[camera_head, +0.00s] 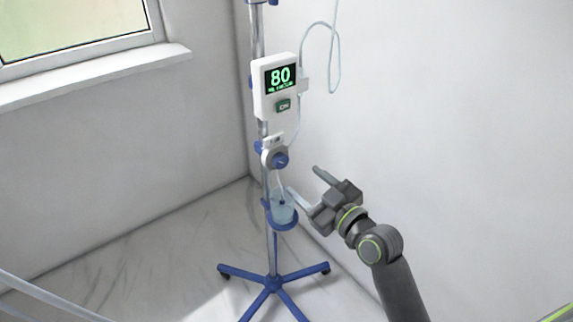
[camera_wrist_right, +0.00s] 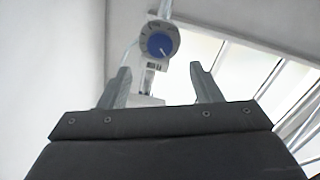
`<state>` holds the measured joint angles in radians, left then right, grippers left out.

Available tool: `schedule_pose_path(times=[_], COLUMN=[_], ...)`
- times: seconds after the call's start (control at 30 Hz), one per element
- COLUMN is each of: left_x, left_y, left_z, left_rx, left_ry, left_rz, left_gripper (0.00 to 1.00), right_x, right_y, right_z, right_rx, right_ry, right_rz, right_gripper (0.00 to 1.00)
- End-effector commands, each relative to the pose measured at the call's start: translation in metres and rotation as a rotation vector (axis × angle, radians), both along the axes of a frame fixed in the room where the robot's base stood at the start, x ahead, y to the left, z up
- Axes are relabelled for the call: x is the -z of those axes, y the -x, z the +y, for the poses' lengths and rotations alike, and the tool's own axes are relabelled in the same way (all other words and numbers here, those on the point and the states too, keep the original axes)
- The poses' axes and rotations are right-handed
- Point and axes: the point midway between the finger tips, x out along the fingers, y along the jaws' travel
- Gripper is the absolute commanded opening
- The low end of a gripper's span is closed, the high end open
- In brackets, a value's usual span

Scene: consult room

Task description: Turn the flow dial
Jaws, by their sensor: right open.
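The flow dial (camera_head: 280,160) is a round blue knob on a pale housing, clamped to the metal pole below the white pump box. In the right wrist view the blue dial (camera_wrist_right: 161,45) shows with a light pointer mark, beyond and between the fingertips. My right gripper (camera_head: 305,184) is open and empty, below and to the right of the dial, and apart from it. Its two fingers also show spread in the right wrist view (camera_wrist_right: 160,75). My left gripper is not in view.
The white pump box (camera_head: 257,90) reads 80 on its screen. A clear cup in a blue ring holder (camera_head: 283,226) sits below the dial, close to the gripper. Thin tubing hangs nearby. The blue wheeled base (camera_head: 272,283) stands on the floor; walls are behind, a window upper left.

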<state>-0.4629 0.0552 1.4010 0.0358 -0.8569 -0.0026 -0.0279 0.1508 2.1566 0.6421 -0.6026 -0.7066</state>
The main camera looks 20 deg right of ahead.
Motion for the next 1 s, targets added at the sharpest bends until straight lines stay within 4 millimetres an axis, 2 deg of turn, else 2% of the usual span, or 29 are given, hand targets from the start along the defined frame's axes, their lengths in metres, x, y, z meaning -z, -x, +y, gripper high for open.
schedule_pose_path(times=[0.03, 0.2, 0.4, 0.6, 0.83, 0.87, 1.0], left_x=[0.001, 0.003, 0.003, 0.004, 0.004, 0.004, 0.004], left_y=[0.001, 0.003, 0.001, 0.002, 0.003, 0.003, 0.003], left_z=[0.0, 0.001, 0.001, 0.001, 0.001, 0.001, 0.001], left_rx=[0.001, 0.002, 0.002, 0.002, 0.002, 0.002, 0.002], left_ry=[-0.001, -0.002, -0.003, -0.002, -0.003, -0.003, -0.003], left_rz=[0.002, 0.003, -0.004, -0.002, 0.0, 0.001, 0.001], left_gripper=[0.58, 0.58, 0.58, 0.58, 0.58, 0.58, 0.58], right_x=[-0.001, -0.001, 0.0, 0.0, 0.0, 0.0, 0.0], right_y=[-0.012, -0.044, -0.069, -0.078, -0.078, -0.078, -0.078], right_z=[0.004, 0.016, 0.025, 0.028, 0.028, 0.028, 0.028], right_rx=[0.0, 0.001, 0.002, 0.002, 0.002, 0.002, 0.002], right_ry=[-0.004, -0.002, -0.001, 0.0, 0.0, 0.0, 0.0], right_rz=[-0.001, -0.001, 0.0, 0.0, 0.0, 0.0, 0.0], right_gripper=[0.58, 0.58, 0.58, 0.58, 0.58, 0.56, 0.38])
